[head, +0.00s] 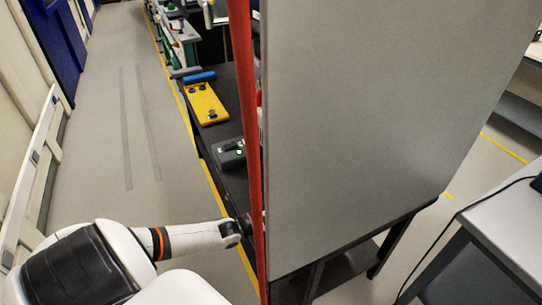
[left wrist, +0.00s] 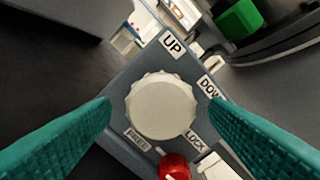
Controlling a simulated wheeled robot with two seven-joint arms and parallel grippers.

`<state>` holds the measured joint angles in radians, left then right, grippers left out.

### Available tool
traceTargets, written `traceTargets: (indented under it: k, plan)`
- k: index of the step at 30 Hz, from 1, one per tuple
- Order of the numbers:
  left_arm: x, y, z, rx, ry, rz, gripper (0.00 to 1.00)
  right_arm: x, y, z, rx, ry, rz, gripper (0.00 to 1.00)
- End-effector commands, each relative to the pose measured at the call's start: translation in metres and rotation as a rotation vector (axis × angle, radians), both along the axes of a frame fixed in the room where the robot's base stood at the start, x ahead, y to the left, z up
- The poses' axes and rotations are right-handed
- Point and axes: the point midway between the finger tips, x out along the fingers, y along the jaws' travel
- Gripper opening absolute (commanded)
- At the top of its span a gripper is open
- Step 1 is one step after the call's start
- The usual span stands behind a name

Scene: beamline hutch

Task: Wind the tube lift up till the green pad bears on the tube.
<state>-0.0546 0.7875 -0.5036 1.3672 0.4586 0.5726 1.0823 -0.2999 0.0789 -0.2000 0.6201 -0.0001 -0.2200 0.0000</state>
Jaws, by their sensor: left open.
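In the left wrist view a pale, scalloped round knob (left wrist: 160,105) sits on a grey control box (left wrist: 124,132) labelled UP, DOWN and LOCK, with one more label too blurred to read surely. My left gripper (left wrist: 160,101) is open, its teal fingers on either side of the knob; I cannot tell whether they touch it. A green block (left wrist: 238,20) is at the upper right; I cannot tell whether it is the pad or bears on the tube. In the head view the red post and grey panel hide my left fingers. My right gripper is not in view.
A small red knob (left wrist: 175,166) is just below the pale knob. In the head view a large grey panel (head: 375,120) and a red post (head: 245,130) block the bench. A yellow plate (head: 206,103) lies on the dark bench. The floor (head: 105,120) at left is clear.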

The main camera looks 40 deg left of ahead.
Motion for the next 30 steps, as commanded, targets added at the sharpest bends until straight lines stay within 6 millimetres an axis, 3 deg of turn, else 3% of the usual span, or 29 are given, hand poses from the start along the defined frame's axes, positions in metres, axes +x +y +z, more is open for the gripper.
traceTargets:
  k: [6,12,18,30]
  plan:
    - [-0.047,0.019,-0.003,0.003,0.005,-0.001,0.70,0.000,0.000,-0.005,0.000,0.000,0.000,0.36]
    - [-0.078,0.032,-0.001,0.002,0.003,-0.001,0.70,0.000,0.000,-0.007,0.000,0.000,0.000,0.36]
    - [-0.090,0.038,0.000,0.003,0.001,-0.001,0.70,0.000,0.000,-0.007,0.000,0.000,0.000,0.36]
    - [-0.091,0.033,-0.002,0.015,-0.008,0.003,0.70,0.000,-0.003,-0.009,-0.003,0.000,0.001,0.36]
